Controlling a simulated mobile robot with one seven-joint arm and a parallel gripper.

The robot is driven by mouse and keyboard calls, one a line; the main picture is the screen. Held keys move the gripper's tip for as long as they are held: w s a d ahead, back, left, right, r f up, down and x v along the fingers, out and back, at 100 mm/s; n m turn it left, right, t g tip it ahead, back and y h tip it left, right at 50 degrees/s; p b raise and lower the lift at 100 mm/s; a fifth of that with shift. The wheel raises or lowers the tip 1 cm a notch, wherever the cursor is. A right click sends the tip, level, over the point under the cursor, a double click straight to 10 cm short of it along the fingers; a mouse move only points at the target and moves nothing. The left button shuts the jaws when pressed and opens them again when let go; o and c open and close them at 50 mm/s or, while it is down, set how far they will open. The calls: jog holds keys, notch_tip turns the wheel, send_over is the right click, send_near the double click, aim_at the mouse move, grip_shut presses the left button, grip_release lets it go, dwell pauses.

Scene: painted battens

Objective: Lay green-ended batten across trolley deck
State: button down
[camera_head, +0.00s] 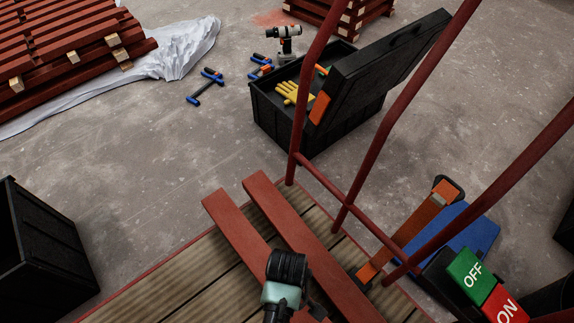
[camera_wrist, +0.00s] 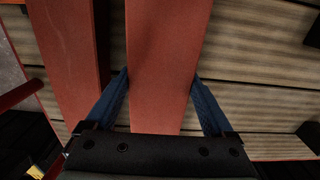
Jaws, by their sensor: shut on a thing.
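The trolley deck (camera_head: 160,292) has ribbed wooden boards and also shows in the wrist view (camera_wrist: 265,70). Two red battens lie side by side over it. My gripper (camera_head: 287,290) is over the left batten (camera_head: 237,228). In the wrist view the blue fingers of my gripper (camera_wrist: 163,85) are shut on both sides of this batten (camera_wrist: 165,50). The other batten (camera_head: 295,225) is at the right in the head view and at the left in the wrist view (camera_wrist: 72,55). No green end shows on either. I cannot tell whether the held batten touches the deck.
Red trolley rails (camera_head: 405,95) rise at the right, close to the battens. An open black toolbox (camera_head: 275,112) with a yellow glove (camera_head: 296,93) stands beyond. A black crate (camera_head: 40,245) is at left. Red battens (camera_head: 75,40) are stacked at top left.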

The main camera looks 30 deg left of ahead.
jog(key=shift+w+f+b, duration=0.1)
jog(key=shift+f+b, duration=0.3)
jog(key=shift+f, duration=0.55)
jog(key=shift+r, duration=0.1)
grip_release()
jog(key=shift+f, duration=0.2)
notch_tip(320, 180, up, 12)
jog(key=p, duration=0.7)
jog(key=shift+r, duration=0.15)
